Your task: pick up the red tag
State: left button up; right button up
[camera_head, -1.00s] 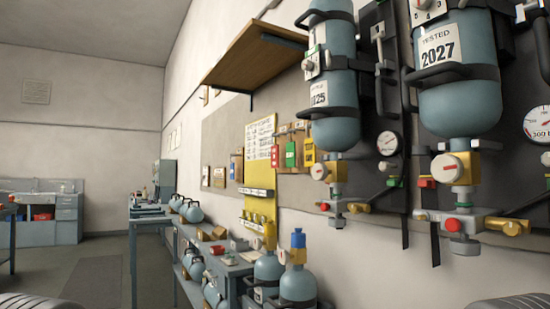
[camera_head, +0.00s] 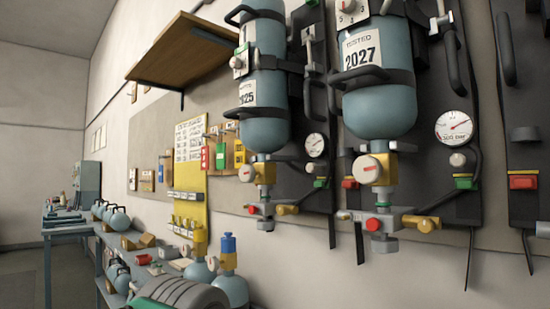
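The red tag (camera_head: 204,157) hangs on a small wooden board on the wall, left of the green tag (camera_head: 220,157) and the yellow tag (camera_head: 239,153). It is small and partway off, at the upper edge of the yellow panel (camera_head: 191,200). A grey ribbed part at the bottom of the view seems to be part of my arm. Neither gripper's fingers show, and nothing touches the red tag.
A wooden shelf (camera_head: 185,50) juts out above the tags. Large blue-grey cylinders (camera_head: 379,105) on black backplates fill the right side. A low bench with cylinders and small boxes (camera_head: 147,240) stands below. Floor (camera_head: 22,275) is open at far left.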

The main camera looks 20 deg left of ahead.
aim_at(205, 150)
jog(key=i+j+z, duration=0.1)
jog(key=j+z, duration=0.3)
jog(key=j, duration=0.45)
jog(key=j+z, duration=0.4)
jog(key=j, duration=0.45)
jog(key=k+j+z, duration=0.1)
jog(key=j+z, duration=0.35)
jog(key=j, duration=0.4)
